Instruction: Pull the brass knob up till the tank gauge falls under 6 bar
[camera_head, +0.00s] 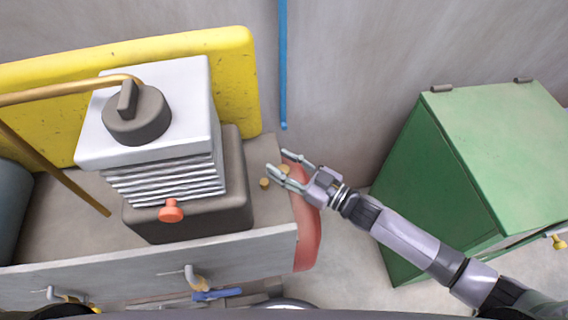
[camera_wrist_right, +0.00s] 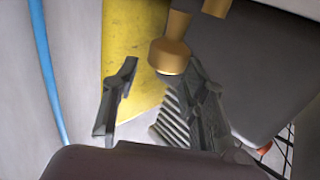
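The brass knob (camera_wrist_right: 170,57) shows in the right wrist view as a rounded cap on a brass stem. It appears near the fingertips, closer to the right-hand finger; I cannot tell whether it touches. In the head view, small brass pieces (camera_head: 265,182) show by the fingers at the machine's right end; which one is the knob is unclear. My right gripper (camera_head: 279,161) is open, its fingers apart, and it also shows in the wrist view (camera_wrist_right: 163,64). My left gripper is not in view. No tank gauge dial is readable in either view.
A grey ribbed machine block (camera_head: 170,165) with an orange-red knob (camera_head: 171,211) stands left of the gripper. A yellow panel (camera_head: 236,75) is behind it. A red curved part (camera_head: 307,235) lies below the gripper. A green cabinet (camera_head: 430,180) stands right. A blue pipe (camera_head: 283,70) runs down the wall.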

